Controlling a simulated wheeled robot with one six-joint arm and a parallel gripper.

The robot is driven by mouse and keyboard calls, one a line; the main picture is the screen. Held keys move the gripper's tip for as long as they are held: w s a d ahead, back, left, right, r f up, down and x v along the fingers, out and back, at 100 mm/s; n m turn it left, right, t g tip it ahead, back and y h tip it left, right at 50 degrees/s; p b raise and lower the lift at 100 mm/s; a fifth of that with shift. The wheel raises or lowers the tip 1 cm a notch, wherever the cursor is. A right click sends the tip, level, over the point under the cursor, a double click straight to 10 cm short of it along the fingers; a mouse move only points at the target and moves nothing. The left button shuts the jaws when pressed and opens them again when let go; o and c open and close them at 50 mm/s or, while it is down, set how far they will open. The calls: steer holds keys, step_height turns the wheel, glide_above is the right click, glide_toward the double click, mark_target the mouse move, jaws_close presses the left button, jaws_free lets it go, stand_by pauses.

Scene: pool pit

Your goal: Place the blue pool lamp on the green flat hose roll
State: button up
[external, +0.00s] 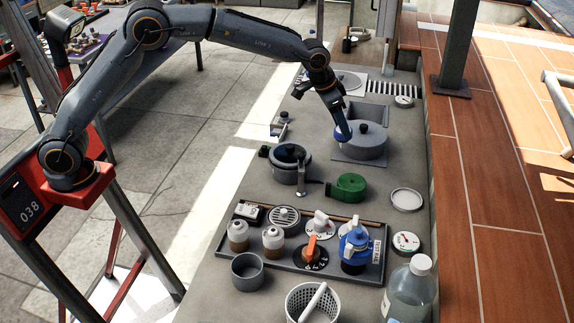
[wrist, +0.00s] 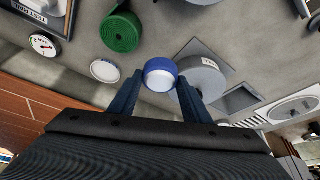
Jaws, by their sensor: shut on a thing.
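The blue pool lamp (external: 342,133) is held in my gripper (external: 341,121). In the wrist view the lamp (wrist: 160,75), a blue ring with a pale face, sits between the two fingertips of my gripper (wrist: 158,92). The green flat hose roll (external: 347,187) lies on the grey ledge, nearer the external camera than the lamp and apart from it. The hose roll also shows at the upper left of the wrist view (wrist: 121,31). Its top looks clear. The gripper partly hides the lamp in the external view.
A grey round canister (external: 366,142) stands close beside the lamp. A dark pot-like pump (external: 290,162) stands left of the hose roll, and a white round lid (external: 406,199) lies right of it. A tray (external: 375,272) with valves and bottles lies nearer the camera.

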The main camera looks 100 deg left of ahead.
steer(key=w+d+r, duration=0.1)
steer(key=w+d, duration=0.2)
steer(key=d, duration=0.5)
steer(key=p, duration=0.4)
glide_above(344, 181)
steer(key=shift+m, duration=0.4)
step_height(344, 181, down, 10)
steer(key=shift+r, duration=0.2)
steer(key=shift+f+b, duration=0.15)
steer(key=shift+b, duration=0.2)
steer(key=o, duration=1.1)
steer(key=shift+c, duration=0.2)
steer(key=shift+r, duration=0.45)
steer(key=b+v, duration=0.3)
steer(key=v, duration=0.8)
steer(key=shift+s+r+b, duration=0.15)
steer(key=shift+s+b, duration=0.1)
steer(key=shift+b, duration=0.05)
